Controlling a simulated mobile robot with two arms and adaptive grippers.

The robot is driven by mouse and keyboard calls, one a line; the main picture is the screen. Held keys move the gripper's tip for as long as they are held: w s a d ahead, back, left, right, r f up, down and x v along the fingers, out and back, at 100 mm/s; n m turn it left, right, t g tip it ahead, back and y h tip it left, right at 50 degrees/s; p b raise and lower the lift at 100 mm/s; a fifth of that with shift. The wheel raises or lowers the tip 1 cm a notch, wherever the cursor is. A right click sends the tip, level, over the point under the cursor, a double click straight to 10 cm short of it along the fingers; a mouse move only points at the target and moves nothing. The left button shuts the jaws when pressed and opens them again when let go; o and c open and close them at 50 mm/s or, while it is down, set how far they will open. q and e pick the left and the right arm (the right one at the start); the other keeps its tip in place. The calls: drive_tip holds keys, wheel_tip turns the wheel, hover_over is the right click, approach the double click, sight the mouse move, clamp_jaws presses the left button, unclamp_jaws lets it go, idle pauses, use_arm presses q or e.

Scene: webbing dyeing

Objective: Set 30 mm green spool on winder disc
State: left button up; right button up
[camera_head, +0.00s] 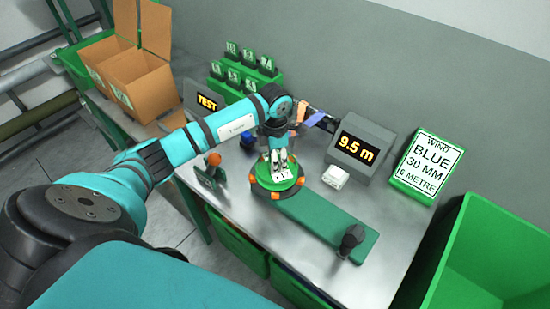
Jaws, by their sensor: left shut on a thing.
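My left gripper (279,160) points down at the middle of the bench and is shut on the green spool (290,184). The spool shows as a round green flange with a white marked patch under the fingertips. Beneath and around it is the dark winder disc (260,190) with orange blocks at its edge. The spool appears to be over or on the disc; I cannot tell whether it is fully seated. The gripper and wrist hide the spool's far side. My right gripper is not in view.
A grey display (357,149) reads 9.5 m. A sign (432,163) reads WIND BLUE 30 MM 6 METRE. A green plate (325,222) with a dark knob (351,240) lies in front. A white block (335,177), cardboard box (135,85) and green bin (465,230) stand around.

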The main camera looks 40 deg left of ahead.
use_arm(q)
drive_tip(key=o, duration=1.4)
wheel_tip(320, 180, up, 12)
